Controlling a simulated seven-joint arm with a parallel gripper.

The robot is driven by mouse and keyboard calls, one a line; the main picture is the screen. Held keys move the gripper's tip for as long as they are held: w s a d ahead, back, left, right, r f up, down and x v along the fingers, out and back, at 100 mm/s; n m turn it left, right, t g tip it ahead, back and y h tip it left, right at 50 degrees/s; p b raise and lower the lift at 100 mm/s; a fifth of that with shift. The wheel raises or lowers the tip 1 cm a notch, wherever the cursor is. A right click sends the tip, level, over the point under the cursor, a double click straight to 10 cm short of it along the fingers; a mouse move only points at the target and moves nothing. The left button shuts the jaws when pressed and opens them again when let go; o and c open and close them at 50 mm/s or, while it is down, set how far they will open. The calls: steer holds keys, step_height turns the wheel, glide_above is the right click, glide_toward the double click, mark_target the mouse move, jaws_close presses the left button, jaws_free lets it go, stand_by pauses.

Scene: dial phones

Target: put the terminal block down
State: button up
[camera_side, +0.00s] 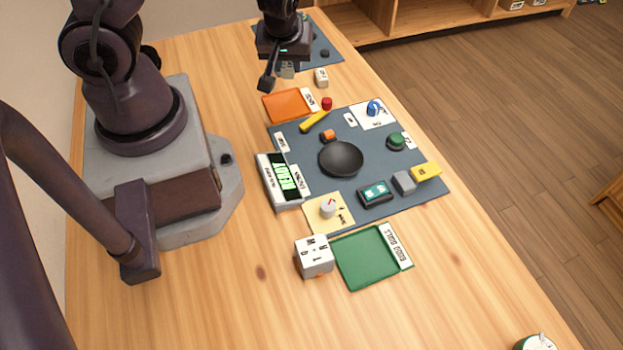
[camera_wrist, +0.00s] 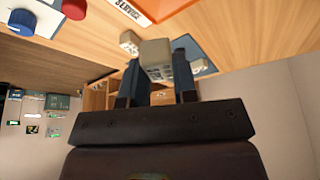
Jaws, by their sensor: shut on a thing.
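The terminal block appears to be the grey-beige block (camera_wrist: 156,54) between my fingers in the wrist view, with small dark marks on its lower face. My gripper (camera_wrist: 159,80) is shut on it, one dark finger on each side. In the side view my gripper (camera_side: 282,68) is at the far end of the table, by the far blue-grey mat (camera_side: 326,62). The block (camera_side: 287,70) shows only in part there, behind the gripper. I cannot tell whether it touches the surface below.
A small white block (camera_side: 321,77) stands close to my gripper; it also shows in the wrist view (camera_wrist: 129,42). An orange tray (camera_side: 285,105) and red knob (camera_side: 327,103) lie nearer. The main mat holds a black bowl (camera_side: 341,158) and several devices. Bare wood surrounds the mats.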

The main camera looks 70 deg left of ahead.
steer(key=d+m, duration=0.2)
steer(key=d, duration=0.2)
steer(key=w+d+m+t+h, duration=0.1)
steer(key=d+m, duration=0.2)
steer(key=d, duration=0.1)
steer(key=w+d+m+t+h, duration=0.1)
steer(key=d+m, duration=0.2)
steer(key=d, duration=0.1)
steer(key=shift+w+d+f, duration=0.25)
steer(key=shift+d+f, duration=0.1)
steer(key=s+d+m+h, duration=0.1)
steer(key=d+m+h, duration=0.2)
steer(key=d+m, duration=0.5)
step_height(320, 180, up, 4)
steer(key=m+g+h, duration=0.2)
steer(key=m+g, duration=0.5)
steer(key=m, duration=1.7)
glide_above(311, 256)
steer(key=shift+w+a+f, duration=0.15)
steer(key=shift+f, duration=1.1)
steer(key=shift+w+a+f, duration=0.15)
steer(key=shift+w+f, duration=0.05)
steer(key=shift+f, duration=1)
steer(key=shift+w+a+f, duration=0.15)
steer(key=shift+f, duration=1.1)
steer(key=o, duration=0.9)
steer(key=shift+f, duration=0.1)
